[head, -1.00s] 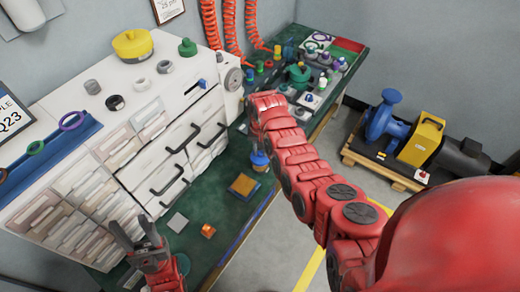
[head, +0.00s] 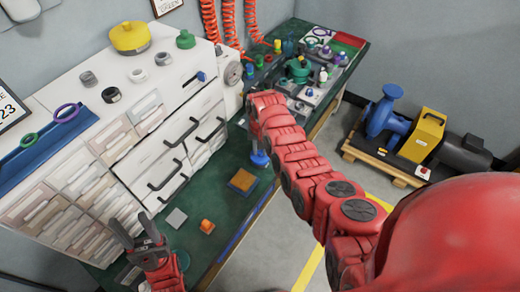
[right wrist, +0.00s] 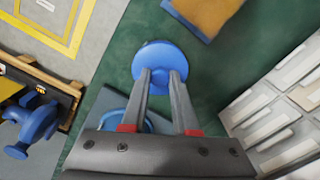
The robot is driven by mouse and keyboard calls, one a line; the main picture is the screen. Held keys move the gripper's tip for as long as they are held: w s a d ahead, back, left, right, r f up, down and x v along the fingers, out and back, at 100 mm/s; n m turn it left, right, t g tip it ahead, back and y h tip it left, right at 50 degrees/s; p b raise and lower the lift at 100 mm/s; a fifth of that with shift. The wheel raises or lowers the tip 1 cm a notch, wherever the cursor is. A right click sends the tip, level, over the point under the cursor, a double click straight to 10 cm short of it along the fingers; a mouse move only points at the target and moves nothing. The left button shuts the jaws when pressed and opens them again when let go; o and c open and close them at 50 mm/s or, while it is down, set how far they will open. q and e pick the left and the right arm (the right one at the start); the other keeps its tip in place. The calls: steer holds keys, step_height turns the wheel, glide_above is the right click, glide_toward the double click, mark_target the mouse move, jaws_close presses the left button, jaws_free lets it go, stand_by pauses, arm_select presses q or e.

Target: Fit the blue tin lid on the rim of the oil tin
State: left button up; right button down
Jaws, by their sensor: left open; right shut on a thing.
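The blue tin lid (head: 260,159) is a round blue disc, held above the green bench top. In the right wrist view the lid (right wrist: 159,54) lies at the tips of my right gripper (right wrist: 161,78), which is shut on it. In the head view my right gripper (head: 259,140) points down over the bench. In the wrist view a blue round rim (right wrist: 137,114) on a grey plate shows behind the fingers, partly hidden; I cannot tell whether it is the oil tin. My left gripper (head: 135,232) is open and empty at the lower left, apart from the lid.
A brown square pad (head: 242,180), a grey plate (head: 176,218) and an orange knob (head: 207,226) lie on the green bench top (head: 215,195). A white drawer cabinet (head: 170,125) stands at the left. A blue and yellow pump (head: 400,135) sits on a floor pallet.

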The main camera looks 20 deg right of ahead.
mark_target(260, 152)
steer(key=shift+f+b, duration=1.15)
steer(key=shift+f, duration=0.35)
steer(key=c, duration=0.6)
jaws_free()
steer(key=shift+r, duration=0.1)
step_height(260, 152, up, 7)
steer(key=p, duration=0.5)
steer(key=shift+w, duration=0.1)
